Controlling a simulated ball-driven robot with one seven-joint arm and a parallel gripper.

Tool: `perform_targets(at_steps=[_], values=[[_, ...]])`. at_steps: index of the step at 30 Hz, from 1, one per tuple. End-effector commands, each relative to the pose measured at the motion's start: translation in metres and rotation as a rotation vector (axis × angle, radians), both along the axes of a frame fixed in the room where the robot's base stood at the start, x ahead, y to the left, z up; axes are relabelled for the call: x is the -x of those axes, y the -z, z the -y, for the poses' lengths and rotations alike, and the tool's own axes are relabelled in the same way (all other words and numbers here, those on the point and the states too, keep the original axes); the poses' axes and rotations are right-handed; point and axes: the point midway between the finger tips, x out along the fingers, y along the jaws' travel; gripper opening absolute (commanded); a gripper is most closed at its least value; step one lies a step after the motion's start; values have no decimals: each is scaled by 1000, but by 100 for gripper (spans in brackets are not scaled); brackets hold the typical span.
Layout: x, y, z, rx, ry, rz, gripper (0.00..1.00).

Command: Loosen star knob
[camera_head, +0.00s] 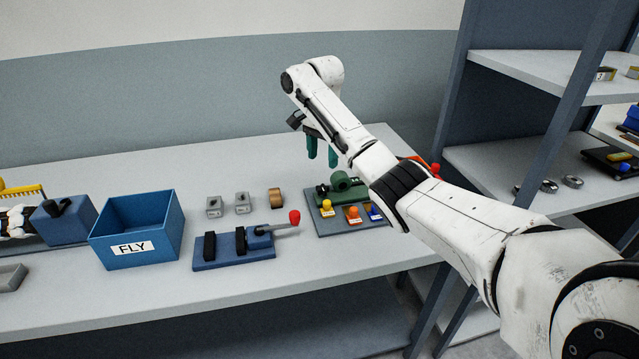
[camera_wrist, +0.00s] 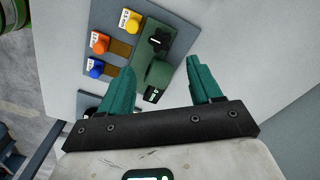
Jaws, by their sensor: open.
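A black star knob (camera_wrist: 158,43) sits on a green fixture (camera_wrist: 165,75) in the wrist view. The fixture is mounted on a blue-grey board, and its green body (camera_head: 341,181) is partly covered by my arm in the head view. A dark piece beside it in the head view may be the knob, but it is too small to be sure. My gripper (camera_wrist: 160,68) is open, with teal fingers spread and nothing between the tips. In the head view my gripper (camera_head: 322,155) hangs above and behind the fixture, apart from it.
Yellow, orange (camera_head: 353,213) and blue buttons with labels line the board's front. Left of it lie a blue clamp base (camera_head: 235,257) with a red-tipped lever (camera_head: 294,217), small metal blocks (camera_head: 214,207), and a blue FLY bin (camera_head: 137,230). A shelf rack stands right.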

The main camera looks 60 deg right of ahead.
Motion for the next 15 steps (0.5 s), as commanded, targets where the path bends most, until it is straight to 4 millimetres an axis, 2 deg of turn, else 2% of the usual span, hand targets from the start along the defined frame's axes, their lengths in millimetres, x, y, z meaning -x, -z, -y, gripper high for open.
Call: perform_targets(at_steps=[1, 15], values=[[0, 13, -1, -1, 0, -1, 64], [1, 84, 0, -2, 0, -3, 64]])
